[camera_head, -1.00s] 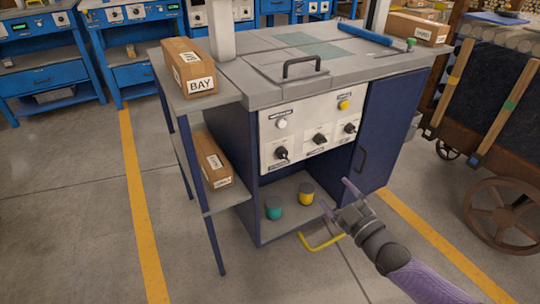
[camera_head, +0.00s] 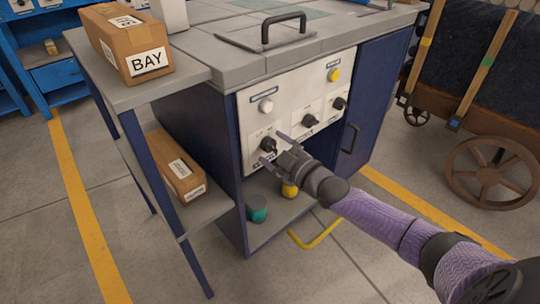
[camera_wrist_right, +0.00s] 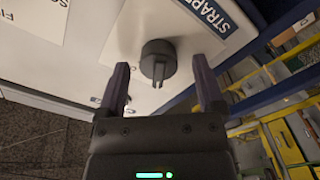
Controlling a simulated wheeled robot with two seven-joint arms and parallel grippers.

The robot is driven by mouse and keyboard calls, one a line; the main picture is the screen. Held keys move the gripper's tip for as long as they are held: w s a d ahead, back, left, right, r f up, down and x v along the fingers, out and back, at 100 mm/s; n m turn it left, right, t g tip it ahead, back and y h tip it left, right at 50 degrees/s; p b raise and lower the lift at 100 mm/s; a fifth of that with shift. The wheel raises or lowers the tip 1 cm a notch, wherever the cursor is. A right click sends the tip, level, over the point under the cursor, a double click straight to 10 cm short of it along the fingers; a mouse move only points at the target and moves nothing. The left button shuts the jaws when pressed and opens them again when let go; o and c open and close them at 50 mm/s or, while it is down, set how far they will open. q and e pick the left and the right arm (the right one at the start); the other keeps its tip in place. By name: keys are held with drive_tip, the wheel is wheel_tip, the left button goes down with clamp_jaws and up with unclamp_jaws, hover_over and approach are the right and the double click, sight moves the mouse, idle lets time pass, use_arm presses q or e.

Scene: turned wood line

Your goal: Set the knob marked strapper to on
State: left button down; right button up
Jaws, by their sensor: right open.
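The strapper knob (camera_wrist_right: 158,62) is a dark round knob with a raised grip bar, in the right wrist view. A blue label starting "STRAP" (camera_wrist_right: 212,12) is beside it. In the head view it appears to be the leftmost dark knob (camera_head: 268,146) on the white panel (camera_head: 290,105). My right gripper (camera_head: 275,149) is open in front of it. I cannot read the knob's setting. My left gripper is not in view.
Two more dark knobs (camera_head: 309,121) (camera_head: 339,103), a white button (camera_head: 265,106) and a yellow button (camera_head: 333,75) are on the panel. Teal (camera_head: 257,208) and yellow (camera_head: 289,191) pots stand below. A shelf with boxes (camera_head: 126,45) is at left; a wheeled cart (camera_head: 493,172) at right.

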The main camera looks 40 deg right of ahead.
drive_tip(key=shift+w+r, duration=0.1)
drive_tip(key=shift+w, duration=0.2)
drive_tip(key=shift+c, duration=0.3)
drive_tip(key=c, duration=0.5)
clamp_jaws()
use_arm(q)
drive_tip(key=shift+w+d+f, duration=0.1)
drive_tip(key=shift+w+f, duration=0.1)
